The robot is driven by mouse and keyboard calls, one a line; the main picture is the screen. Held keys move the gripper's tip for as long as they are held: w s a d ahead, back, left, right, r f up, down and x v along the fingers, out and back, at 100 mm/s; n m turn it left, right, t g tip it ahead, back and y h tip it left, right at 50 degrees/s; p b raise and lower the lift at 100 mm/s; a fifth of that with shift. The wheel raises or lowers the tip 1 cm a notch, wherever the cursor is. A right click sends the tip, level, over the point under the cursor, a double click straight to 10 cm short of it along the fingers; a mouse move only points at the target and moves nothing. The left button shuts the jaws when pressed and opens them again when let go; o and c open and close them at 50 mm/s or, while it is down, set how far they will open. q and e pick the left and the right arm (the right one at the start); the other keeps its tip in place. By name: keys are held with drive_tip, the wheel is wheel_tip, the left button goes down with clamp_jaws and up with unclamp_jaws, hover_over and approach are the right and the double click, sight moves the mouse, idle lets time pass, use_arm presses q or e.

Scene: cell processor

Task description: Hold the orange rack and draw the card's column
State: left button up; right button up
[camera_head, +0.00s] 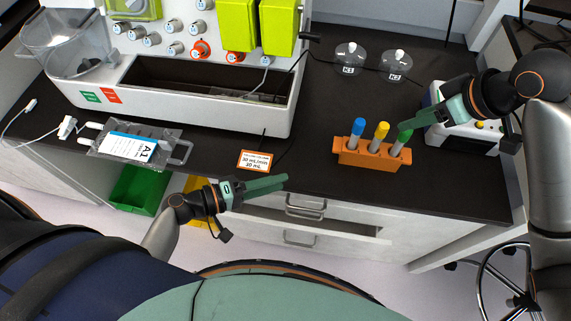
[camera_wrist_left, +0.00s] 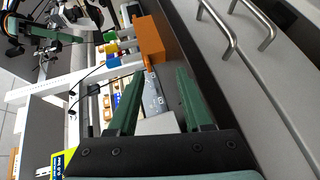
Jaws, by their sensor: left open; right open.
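The orange rack (camera_head: 372,158) stands on the dark bench, right of centre. It holds upright tubes with a blue cap (camera_head: 358,126), a yellow cap (camera_head: 381,130) and a green cap (camera_head: 404,137). The orange rack (camera_wrist_left: 151,40) also shows beyond the fingers in the left wrist view. The card (camera_head: 256,160), white with an orange border and small print, lies near the bench's front edge. My left gripper (camera_head: 286,181) is open and empty, in front of the bench edge, left of the rack. My right gripper (camera_head: 416,120) is open, close above the green cap; contact cannot be told.
A white cell processor (camera_head: 200,122) fills the back left. A bag labelled A1 (camera_head: 130,147) lies at the left front. Two clear domed vessels (camera_head: 350,60) stand behind the rack. A small white device (camera_head: 462,135) is right of it. Drawer handles (camera_head: 305,206) stick out below the bench.

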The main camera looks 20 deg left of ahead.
use_arm(q)
drive_tip(key=w+n+t, duration=0.1)
drive_tip(key=w, duration=0.1)
drive_tip(key=w+d+n+t, duration=0.1)
drive_tip(key=w+t, duration=0.1)
drive_tip(key=w, duration=0.1)
drive_tip(key=shift+w+d+n, duration=0.2)
drive_tip(key=shift+n, duration=0.1)
drive_tip(key=x, duration=1.2)
drive_tip(key=shift+w+d+r, duration=0.15)
clamp_jaws()
idle(2.5)
